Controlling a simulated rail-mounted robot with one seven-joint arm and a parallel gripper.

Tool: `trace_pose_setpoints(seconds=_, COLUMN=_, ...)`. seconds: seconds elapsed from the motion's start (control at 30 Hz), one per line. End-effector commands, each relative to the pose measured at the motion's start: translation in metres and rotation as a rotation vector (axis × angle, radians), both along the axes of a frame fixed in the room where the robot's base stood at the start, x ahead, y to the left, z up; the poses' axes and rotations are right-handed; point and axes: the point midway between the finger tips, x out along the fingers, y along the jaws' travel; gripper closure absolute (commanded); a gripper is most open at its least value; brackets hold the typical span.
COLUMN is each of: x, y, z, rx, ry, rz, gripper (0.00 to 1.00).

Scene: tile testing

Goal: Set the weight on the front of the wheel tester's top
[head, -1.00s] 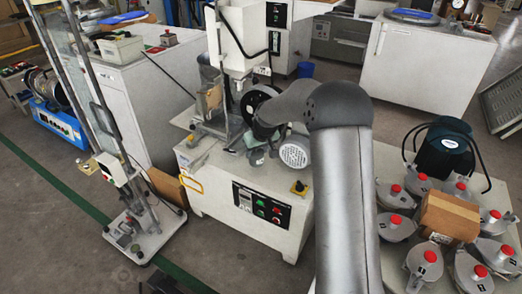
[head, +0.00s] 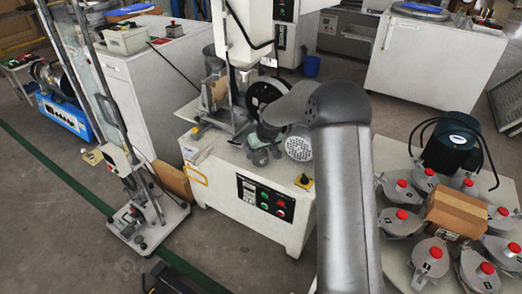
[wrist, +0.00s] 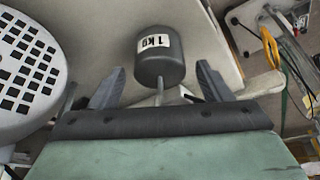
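The wheel tester (head: 222,178) is a white machine with a control panel on its front and a black wheel (head: 262,92) above its top. The weight (wrist: 158,55) is a dark grey cylinder labelled 1 KG with a thin stem pointing toward my gripper. My gripper (wrist: 160,85) has its two dark fingers apart, one on each side of the stem, with gaps visible. In the head view my gripper (head: 264,140) is low over the tester's top, left of the round motor cover (head: 298,148). Contact between weight and top is unclear.
The perforated motor cover (wrist: 25,65) is close on the left in the wrist view. A yellow-based knob (head: 304,181) sits on the tester's front right corner. A table at right holds a cardboard box (head: 455,212) and several red-knobbed grey devices.

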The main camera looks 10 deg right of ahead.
Motion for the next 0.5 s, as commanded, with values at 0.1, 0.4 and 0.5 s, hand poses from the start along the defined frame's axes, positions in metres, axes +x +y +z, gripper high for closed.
trace_pose_setpoints(seconds=0.1, x=0.0, y=0.0, z=0.001, rx=0.0, ry=0.0, rz=0.0, gripper=0.29)
trace_pose_setpoints(seconds=0.4, x=-0.014, y=-0.004, z=0.042, rx=0.0, ry=-0.002, rz=0.0, gripper=0.29)
trace_pose_setpoints(seconds=0.5, x=-0.022, y=-0.006, z=0.063, rx=-0.001, ry=-0.003, rz=-0.002, gripper=0.29)
